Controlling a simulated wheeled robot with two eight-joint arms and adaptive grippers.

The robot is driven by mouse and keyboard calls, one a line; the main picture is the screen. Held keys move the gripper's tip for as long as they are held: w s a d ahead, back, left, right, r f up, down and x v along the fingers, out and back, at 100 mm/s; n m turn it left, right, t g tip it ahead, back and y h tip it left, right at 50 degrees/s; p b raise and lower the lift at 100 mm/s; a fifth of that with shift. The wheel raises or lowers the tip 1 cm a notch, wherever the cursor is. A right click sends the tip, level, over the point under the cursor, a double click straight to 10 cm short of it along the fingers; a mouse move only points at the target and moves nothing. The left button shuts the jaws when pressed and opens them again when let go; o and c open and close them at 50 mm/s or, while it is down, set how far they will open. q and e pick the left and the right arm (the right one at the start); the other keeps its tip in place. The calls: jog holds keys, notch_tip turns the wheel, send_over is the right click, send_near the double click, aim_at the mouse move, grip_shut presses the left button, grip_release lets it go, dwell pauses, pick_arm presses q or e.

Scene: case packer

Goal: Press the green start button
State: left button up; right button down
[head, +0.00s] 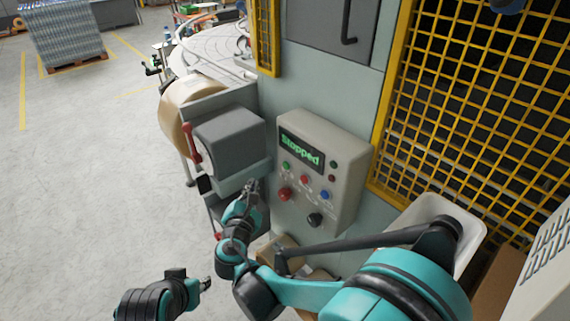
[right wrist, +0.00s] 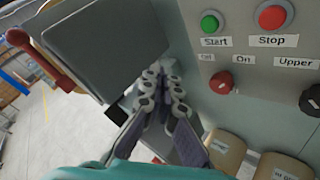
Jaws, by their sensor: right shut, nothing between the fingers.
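The green start button (head: 286,164) is on the upper left of a grey control panel (head: 345,178), below a display reading "Stopped". In the right wrist view the green button (right wrist: 210,22), labelled "Start", is at the upper right. My right gripper (head: 251,186) is shut and empty, left of and apart from the panel; in the right wrist view its fingertips (right wrist: 164,70) lie left of and below the button. My left gripper (head: 205,284) is low in the head view, seen only in part, and its opening cannot be made out.
A red stop button (head: 304,180), blue button (head: 325,195), red knob (head: 285,194) and black knob (head: 315,219) are close by on the panel. A grey box-like housing (head: 230,140) with a red handle stands left. Yellow mesh guarding (head: 470,90) is right. Cartons lie below.

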aim_at(286, 165)
jog(key=shift+w+d, duration=0.1)
jog(key=shift+d, duration=0.05)
jog(key=w+d, duration=0.5)
jog(key=d, duration=0.2)
jog(key=shift+w, duration=0.1)
dwell(1.5)
jog(key=shift+w+d, duration=0.15)
jog(key=shift+d, duration=0.15)
